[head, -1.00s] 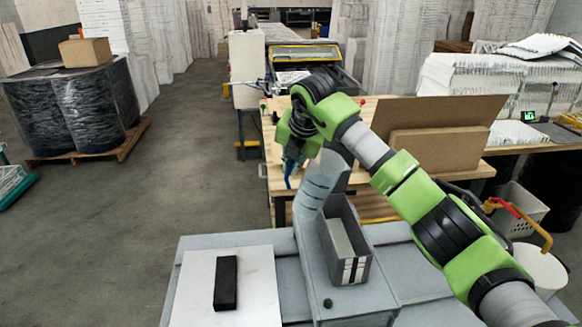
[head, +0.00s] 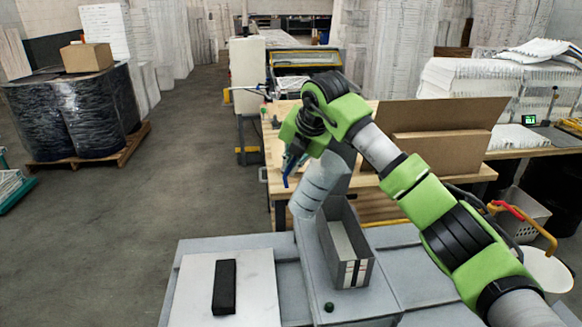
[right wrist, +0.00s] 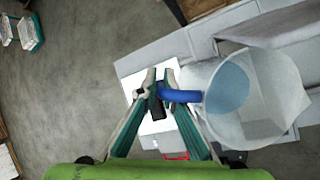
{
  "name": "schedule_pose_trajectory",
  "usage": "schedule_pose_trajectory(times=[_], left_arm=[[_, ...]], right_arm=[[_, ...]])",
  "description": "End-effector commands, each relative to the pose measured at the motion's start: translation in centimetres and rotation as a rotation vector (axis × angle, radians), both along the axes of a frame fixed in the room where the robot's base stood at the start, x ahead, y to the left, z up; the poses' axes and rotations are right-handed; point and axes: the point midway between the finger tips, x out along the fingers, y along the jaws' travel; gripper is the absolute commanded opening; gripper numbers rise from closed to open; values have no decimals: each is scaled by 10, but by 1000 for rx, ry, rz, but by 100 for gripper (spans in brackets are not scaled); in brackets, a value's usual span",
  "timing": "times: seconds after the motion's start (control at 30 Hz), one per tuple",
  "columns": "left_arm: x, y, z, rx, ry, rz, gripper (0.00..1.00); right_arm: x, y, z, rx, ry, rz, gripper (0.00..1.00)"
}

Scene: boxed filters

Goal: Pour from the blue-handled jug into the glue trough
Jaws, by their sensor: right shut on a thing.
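The jug (head: 322,183) is pale and translucent, with a blue handle (right wrist: 182,96). My right gripper (head: 293,160) is shut on the handle; the right wrist view shows its fingers on the blue grip. In the head view the jug hangs tilted, its lower end at the far left edge of the trough. Bluish contents show through the jug (right wrist: 262,98) in the right wrist view. The glue trough (head: 358,273) is a long grey open box with a pale interior, standing on the grey bench. The jug hides part of its far end. My left gripper is not in view.
A black block (head: 224,287) lies on a white board (head: 255,270) left of the trough. A small dark green knob (head: 328,307) is in front of it.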

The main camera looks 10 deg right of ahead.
Motion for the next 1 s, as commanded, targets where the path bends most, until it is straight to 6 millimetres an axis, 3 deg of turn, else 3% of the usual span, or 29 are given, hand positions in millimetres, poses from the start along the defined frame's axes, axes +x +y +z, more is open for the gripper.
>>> schedule_pose_trajectory(times=[1.0], left_arm=[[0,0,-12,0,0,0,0]], right_arm=[[1,0,4,49,-22,-1,0]])
